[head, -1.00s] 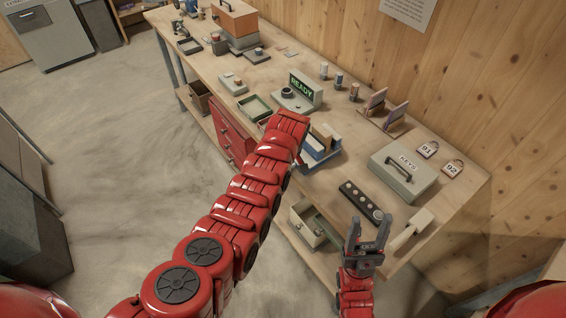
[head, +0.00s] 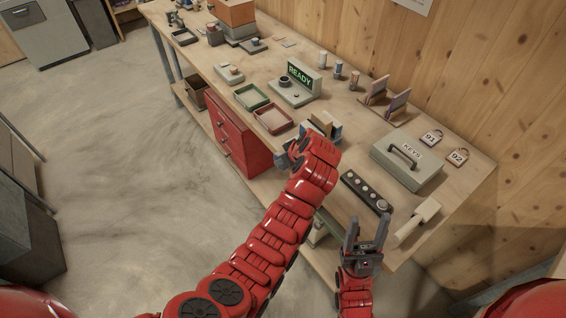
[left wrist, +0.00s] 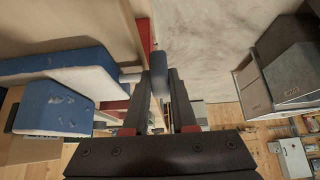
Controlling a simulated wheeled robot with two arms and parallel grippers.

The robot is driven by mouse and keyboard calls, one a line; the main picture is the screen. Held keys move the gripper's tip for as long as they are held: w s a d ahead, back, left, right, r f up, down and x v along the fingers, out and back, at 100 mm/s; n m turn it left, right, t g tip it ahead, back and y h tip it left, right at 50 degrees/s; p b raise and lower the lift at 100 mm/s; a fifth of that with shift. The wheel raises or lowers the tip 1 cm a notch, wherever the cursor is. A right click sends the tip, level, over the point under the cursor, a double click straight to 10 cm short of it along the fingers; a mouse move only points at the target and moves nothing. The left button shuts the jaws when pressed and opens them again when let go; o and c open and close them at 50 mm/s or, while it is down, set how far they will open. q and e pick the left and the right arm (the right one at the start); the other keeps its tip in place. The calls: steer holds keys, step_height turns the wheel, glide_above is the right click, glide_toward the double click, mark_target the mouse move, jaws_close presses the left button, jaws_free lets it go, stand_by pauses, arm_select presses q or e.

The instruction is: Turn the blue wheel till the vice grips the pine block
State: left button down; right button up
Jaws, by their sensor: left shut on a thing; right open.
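The blue vice (head: 335,131) sits near the bench's front edge, partly hidden behind my left arm. The tan pine block (head: 322,117) stands upright in it; I cannot tell whether the jaws touch it. In the left wrist view the vice's blue body (left wrist: 60,108) fills the left side. My left gripper (head: 287,158) is at the vice's front end, past the bench edge. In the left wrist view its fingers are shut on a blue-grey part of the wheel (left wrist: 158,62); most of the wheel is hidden. My right gripper (head: 368,224) is open and empty near the front edge.
A red-rimmed tray (head: 273,120) and a green tray (head: 251,97) lie left of the vice. Behind them stands a device reading READY (head: 300,78).

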arm_select(q)
steer(key=shift+f, duration=0.1)
steer(key=c, duration=0.7)
jaws_free()
